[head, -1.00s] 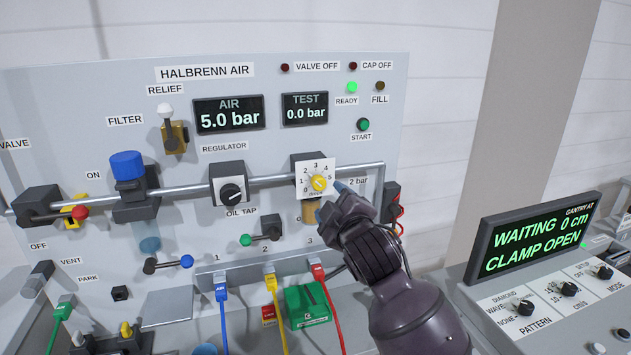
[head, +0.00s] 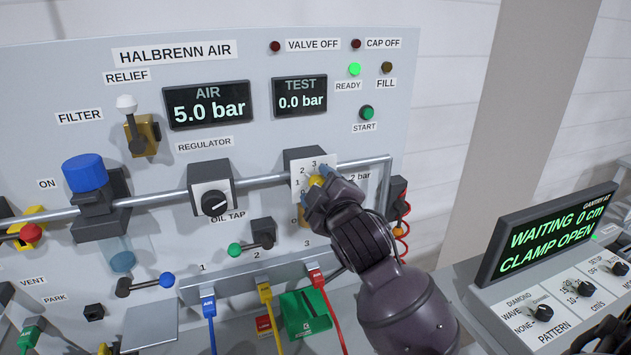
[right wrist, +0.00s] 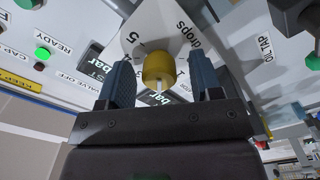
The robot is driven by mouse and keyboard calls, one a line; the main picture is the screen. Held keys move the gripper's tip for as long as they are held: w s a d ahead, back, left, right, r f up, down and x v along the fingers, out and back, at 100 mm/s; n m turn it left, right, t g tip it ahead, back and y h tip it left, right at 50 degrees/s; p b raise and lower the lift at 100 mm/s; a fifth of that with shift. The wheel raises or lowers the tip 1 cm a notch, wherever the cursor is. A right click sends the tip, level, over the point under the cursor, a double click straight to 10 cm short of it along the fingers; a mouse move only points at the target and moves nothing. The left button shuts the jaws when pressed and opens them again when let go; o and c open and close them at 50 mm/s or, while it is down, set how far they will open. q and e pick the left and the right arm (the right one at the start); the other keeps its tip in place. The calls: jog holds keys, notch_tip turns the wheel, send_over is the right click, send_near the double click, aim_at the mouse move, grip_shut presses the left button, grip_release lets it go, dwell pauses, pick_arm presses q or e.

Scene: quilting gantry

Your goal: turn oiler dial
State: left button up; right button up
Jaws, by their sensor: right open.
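The oiler dial is a yellow knob (head: 315,181) on a white numbered plate (head: 299,170) marked in drops. In the head view my right gripper (head: 320,188) is in front of it and hides most of the knob and the plate's right and lower parts. In the right wrist view the yellow knob (right wrist: 158,68) sits between the two blue-grey fingers of my right gripper (right wrist: 161,80). The fingers are open, with a visible gap on each side of the knob. The knob's exact setting cannot be read. My left gripper is not in view.
A grey pipe (head: 258,181) runs across the panel, passing the dial. The regulator knob (head: 214,203) is to the left, and the oil tap (head: 262,235) is below left. Colored hoses hang below. A gantry display (head: 545,235) stands at right.

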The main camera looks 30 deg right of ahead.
dwell(0.3)
jog(key=c, duration=0.9)
jog(key=m, duration=0.4)
jog(key=shift+r, duration=0.1)
jog(key=shift+m, duration=2.4)
